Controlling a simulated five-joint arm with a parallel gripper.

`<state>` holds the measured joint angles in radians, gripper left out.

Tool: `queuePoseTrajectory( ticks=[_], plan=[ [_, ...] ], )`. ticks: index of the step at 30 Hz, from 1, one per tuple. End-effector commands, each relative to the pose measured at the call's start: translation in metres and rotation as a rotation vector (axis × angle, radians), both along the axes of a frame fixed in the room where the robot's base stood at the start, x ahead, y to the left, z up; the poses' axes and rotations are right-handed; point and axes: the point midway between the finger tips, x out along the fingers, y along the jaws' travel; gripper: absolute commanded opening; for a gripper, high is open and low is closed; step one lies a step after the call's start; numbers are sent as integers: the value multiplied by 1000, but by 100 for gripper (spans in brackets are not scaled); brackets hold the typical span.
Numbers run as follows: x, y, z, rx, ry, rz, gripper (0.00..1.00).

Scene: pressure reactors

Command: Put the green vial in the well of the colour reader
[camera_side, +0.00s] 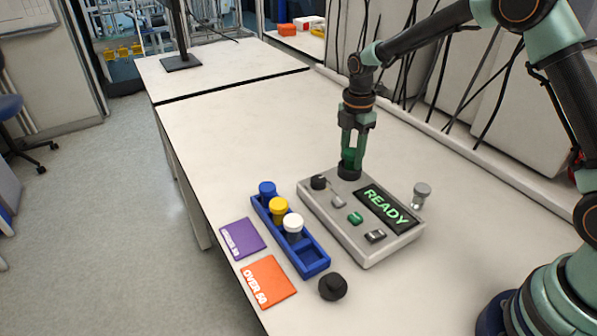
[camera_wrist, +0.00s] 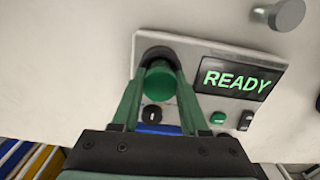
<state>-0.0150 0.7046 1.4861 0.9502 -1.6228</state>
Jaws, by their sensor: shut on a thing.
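The green vial (camera_side: 349,156) is between the fingers of my gripper (camera_side: 352,150), which is shut on it. Its green cap (camera_wrist: 160,82) also shows between the fingertips in the wrist view. The grey colour reader (camera_side: 372,246) lies on the table with its screen lit "READY". The black collar of its well (camera_side: 349,173) is at the reader's far corner, directly under the vial. The vial looks upright, with its lower part hidden at the collar; I cannot tell how deep it sits.
A blue rack (camera_side: 316,268) holds blue, yellow and white vials, with its near slot empty. Purple (camera_side: 243,239) and orange (camera_side: 268,282) cards lie left of it. A black round piece (camera_side: 332,287) stands in front. A grey-capped vial (camera_side: 421,195) stands right of the reader.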

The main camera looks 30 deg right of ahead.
Motion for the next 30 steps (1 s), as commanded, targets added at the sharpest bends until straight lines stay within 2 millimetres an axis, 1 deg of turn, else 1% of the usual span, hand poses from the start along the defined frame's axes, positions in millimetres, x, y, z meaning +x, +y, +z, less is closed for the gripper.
queuePoseTrajectory(
  ticks=[6, 7, 9, 16, 18, 25, 30],
  plan=[
    [0, 0, -3, 0, 0, 0, 0],
    [0, 0, -2, 0, 0, 0, 55],
    [0, 0, -2, 0, 0, 0, 79],
    [0, 0, -2, 0, 0, 0, 79],
    [0, 0, -3, 0, 0, 0, 100],
    [0, 0, -2, 0, 0, 0, 100],
    [1, 0, 7, 0, -2, 0, 100]
  ],
)
